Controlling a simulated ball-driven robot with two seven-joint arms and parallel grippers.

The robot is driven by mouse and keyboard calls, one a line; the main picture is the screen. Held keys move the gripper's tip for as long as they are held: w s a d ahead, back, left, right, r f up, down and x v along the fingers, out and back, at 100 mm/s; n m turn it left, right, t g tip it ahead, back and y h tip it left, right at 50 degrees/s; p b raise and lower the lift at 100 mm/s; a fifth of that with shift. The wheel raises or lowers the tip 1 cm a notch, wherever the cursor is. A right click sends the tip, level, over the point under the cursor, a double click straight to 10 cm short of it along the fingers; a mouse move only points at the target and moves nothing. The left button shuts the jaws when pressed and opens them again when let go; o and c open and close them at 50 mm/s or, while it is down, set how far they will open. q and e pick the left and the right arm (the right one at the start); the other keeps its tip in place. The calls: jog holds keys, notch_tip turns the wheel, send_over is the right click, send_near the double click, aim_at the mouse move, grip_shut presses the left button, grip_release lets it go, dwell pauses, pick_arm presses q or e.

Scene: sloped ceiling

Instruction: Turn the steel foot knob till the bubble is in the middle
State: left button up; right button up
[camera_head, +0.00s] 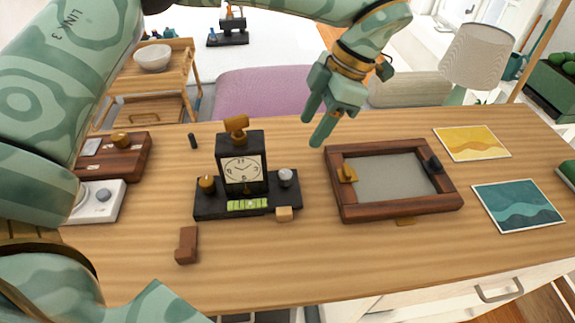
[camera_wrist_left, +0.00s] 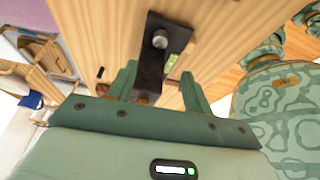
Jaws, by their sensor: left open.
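A black clock (camera_head: 242,167) with a white dial stands upright on a black base (camera_head: 212,209). The steel knob (camera_head: 286,177) is on the base's right end and a brass knob (camera_head: 207,183) on its left end. A yellow-green vial (camera_head: 248,205) lies along the front; its bubble is too small to place surely. My left gripper (camera_head: 317,116) is open and empty, above and right of the steel knob, apart from it. In the left wrist view, the steel knob (camera_wrist_left: 160,40) shows beyond the open fingers (camera_wrist_left: 158,84), with the vial (camera_wrist_left: 173,67) beside it. My right gripper is not in view.
A wooden-framed tray (camera_head: 394,212) lies right of the clock. A wooden box (camera_head: 125,160) and a white device (camera_head: 98,203) are at left.

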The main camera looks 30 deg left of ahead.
aim_at(286, 173)
pick_arm(q)
jog(key=b+x, duration=0.3)
jog(key=x, duration=0.9)
jog(key=shift+w, duration=0.15)
jog(key=shift+s+a+f, duration=0.15)
jog(key=shift+s+f, duration=0.05)
jog(key=shift+f, duration=0.4)
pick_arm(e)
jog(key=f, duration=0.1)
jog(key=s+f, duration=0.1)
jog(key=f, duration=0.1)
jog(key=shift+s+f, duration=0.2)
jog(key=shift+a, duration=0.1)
